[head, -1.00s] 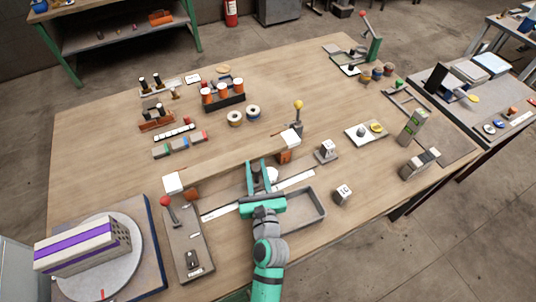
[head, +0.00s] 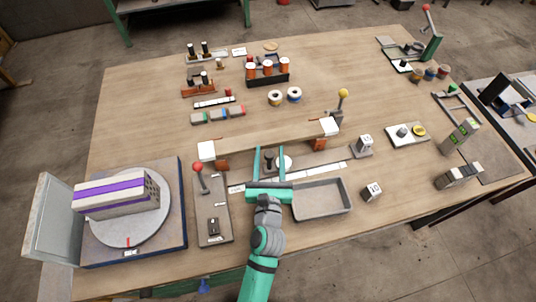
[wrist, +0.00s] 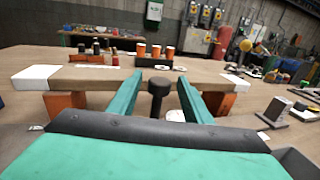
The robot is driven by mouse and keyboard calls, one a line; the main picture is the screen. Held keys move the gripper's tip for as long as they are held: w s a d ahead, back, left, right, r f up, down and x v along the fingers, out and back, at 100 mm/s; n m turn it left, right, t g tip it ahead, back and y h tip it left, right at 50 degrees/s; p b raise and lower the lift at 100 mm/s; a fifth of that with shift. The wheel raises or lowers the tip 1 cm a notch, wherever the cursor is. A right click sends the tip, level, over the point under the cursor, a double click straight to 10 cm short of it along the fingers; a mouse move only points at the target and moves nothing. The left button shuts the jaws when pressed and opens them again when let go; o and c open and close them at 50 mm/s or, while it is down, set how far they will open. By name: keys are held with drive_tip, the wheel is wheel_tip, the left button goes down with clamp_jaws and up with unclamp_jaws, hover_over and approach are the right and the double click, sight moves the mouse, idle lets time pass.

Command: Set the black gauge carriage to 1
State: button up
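The black gauge carriage shows as an upright black knob (head: 269,160). It stands in front of the long wooden beam, near a white scale strip (head: 318,172). My gripper (head: 269,151) reaches over the strip with one teal finger on each side of the knob. In the wrist view the knob (wrist: 158,88) stands between the two fingers (wrist: 157,84), with a gap on both sides, so the gripper is open. The carriage's base is largely hidden by my gripper, and the scale's numbers are too small to read.
The wooden beam (head: 268,140) lies across red-brown blocks just behind my fingers. A grey tray (head: 321,199) is at right, and a red-knobbed lever panel (head: 213,208) at left. A turntable (head: 130,220) bears a purple-striped box.

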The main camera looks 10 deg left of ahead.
drive_tip(key=s+d, duration=0.2)
drive_tip(key=s, duration=0.8)
drive_tip(key=shift+s, duration=0.3)
idle(0.6)
